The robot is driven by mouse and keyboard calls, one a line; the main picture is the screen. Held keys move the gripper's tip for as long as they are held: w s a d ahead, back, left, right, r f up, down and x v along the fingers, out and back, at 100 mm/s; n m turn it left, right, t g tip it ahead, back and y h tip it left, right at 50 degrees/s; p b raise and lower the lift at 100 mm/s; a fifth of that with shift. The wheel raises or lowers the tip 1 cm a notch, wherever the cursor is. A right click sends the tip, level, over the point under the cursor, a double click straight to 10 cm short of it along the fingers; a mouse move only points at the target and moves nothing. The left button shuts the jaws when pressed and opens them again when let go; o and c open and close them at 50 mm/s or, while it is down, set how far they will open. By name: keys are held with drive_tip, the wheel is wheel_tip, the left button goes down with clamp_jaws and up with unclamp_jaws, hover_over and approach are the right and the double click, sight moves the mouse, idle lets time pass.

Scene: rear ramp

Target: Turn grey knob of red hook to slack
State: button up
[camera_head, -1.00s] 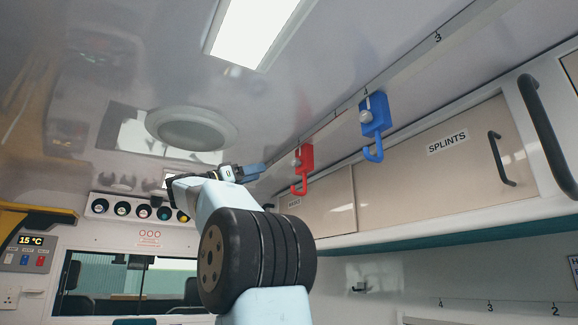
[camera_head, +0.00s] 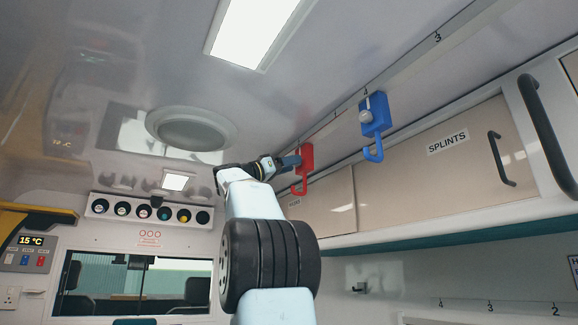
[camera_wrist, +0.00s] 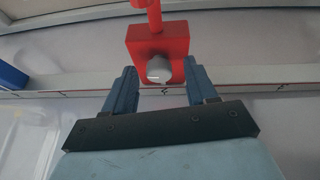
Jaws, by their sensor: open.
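The red hook (camera_head: 305,166) hangs from the ceiling rail, its block at the top and its hook pointing down. In the wrist view its red block (camera_wrist: 158,40) carries the grey knob (camera_wrist: 159,69), which faces the camera and has a light mark on it. My gripper (camera_head: 294,161) is at the left side of the red hook in the head view and hides the knob there. In the wrist view my gripper (camera_wrist: 160,80) is open, with one blue finger on each side of the knob. Gaps show between both fingers and the knob.
A blue hook (camera_head: 375,121) with its own grey knob hangs on the same rail (camera_head: 400,70), to the right. It shows partly at the left edge of the wrist view (camera_wrist: 12,76). Overhead lockers (camera_head: 450,165) with handles run along the right, close behind the hooks.

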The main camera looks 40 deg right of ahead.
drive_tip(key=shift+c, duration=0.5)
drive_tip(key=c, duration=1)
drive_tip(key=shift+o, duration=0.2)
drive_tip(key=shift+n+t, duration=0.4)
drive_tip(key=shift+n, duration=0.2)
drive_tip(key=n+t+y, duration=0.1)
drive_tip(key=n+t, duration=0.1)
drive_tip(key=n, duration=0.5)
drive_tip(key=n+t, duration=0.3)
drive_tip(key=n, duration=0.4)
drive_tip(key=s+n+t+y, duration=0.1)
drive_tip(key=n+t, duration=0.2)
drive_tip(key=n, duration=0.4)
drive_tip(key=shift+a+r+y, duration=0.1)
drive_tip(key=shift+r+y, duration=0.15)
drive_tip(key=shift+y, duration=0.05)
drive_tip(key=shift+n+t, duration=0.3)
drive_tip(key=shift+t, duration=0.1)
